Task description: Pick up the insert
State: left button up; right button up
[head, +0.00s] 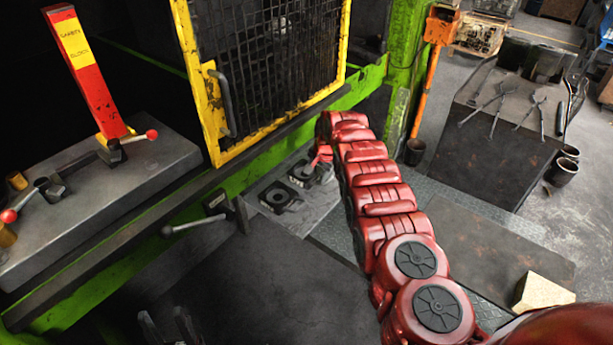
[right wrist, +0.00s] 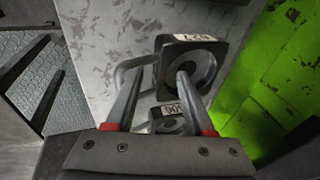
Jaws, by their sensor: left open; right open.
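Two dark square inserts with round openings lie on a grey plate in the head view: a nearer one (head: 275,198) and a farther one (head: 303,174). The right wrist view shows an upper insert (right wrist: 200,62) with a pale number label and a lower one (right wrist: 168,122), partly hidden by my gripper. My right gripper (right wrist: 160,75) is open over them. One finger overlaps the upper insert's round opening; I cannot tell whether it touches. My left gripper (head: 163,317) is open and empty at the bottom left of the head view, away from the inserts.
A yellow-framed mesh gate (head: 205,100) and green press frame (head: 395,100) stand behind the plate (head: 318,212). A lever (head: 195,224) sticks out left of the inserts. A dark table with tongs (head: 495,135) stands at right. A grey metal loop (right wrist: 122,75) shows beside the upper insert.

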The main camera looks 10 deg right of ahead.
dwell(0.3)
jog(key=shift+f, duration=0.1)
grip_shut()
dwell(1.2)
